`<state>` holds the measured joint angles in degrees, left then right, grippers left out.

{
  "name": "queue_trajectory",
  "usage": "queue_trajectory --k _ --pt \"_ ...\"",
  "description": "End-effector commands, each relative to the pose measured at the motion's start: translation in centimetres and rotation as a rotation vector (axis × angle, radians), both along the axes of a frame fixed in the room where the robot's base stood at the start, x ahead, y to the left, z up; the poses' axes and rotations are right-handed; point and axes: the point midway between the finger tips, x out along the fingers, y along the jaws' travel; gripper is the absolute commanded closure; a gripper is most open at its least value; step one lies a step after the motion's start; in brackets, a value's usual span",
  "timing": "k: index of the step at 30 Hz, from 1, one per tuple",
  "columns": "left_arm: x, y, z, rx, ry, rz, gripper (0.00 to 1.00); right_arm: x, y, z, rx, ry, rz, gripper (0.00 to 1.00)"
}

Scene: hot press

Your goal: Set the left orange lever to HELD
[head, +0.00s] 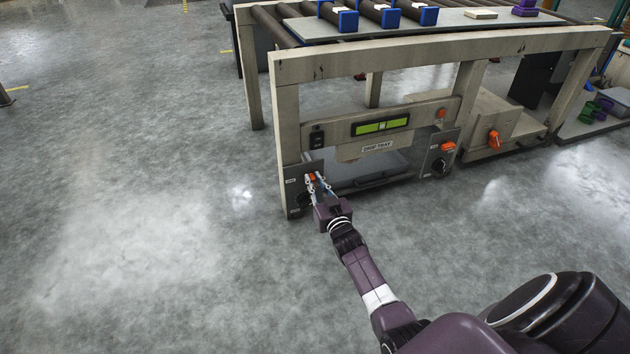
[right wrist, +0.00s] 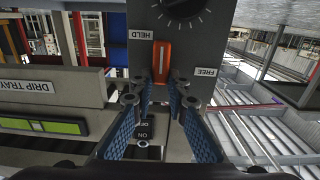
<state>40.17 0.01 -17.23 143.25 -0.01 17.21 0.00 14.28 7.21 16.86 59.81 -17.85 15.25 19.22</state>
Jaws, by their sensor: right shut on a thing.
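The left orange lever (head: 311,177) is on the dark panel at the foot of the frame's left post. In the right wrist view the lever (right wrist: 162,62) stands nearly upright on a grey plate, between the HELD label (right wrist: 141,34) at upper left and the FREE label (right wrist: 206,72) at lower right. My right gripper (head: 318,183) reaches the panel from the front. In the wrist view the fingertips of this gripper (right wrist: 160,84) are shut on the lever's lower part, one on each side. My left gripper is not in view.
A black dial (right wrist: 183,6) is on the same plate. The drip tray (head: 375,173) lies right of the panel, below a green display (head: 381,126). Another orange lever (head: 446,147) is on the right panel. The floor at left is clear.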

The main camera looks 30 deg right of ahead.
Motion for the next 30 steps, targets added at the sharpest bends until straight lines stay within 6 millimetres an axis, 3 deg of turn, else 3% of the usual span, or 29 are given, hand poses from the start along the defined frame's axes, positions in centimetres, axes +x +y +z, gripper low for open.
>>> queue_trajectory --k 8,9,13,24,30 --pt "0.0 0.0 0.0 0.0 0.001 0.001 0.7 0.2 -0.2 0.4 -0.01 -0.003 -0.002 1.0" --pt "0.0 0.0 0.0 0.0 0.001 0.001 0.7 0.2 -0.2 0.4 -0.01 -0.003 -0.002 0.81" --pt "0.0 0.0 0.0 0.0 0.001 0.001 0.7 0.2 -0.2 0.4 -0.009 -0.004 -0.002 0.68" --pt "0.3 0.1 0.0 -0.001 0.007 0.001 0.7 0.1 -0.1 0.3 -0.007 -0.002 -0.001 0.68" --pt "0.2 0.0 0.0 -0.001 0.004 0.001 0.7 0.1 -0.1 1.9 -0.007 -0.003 -0.001 0.68"
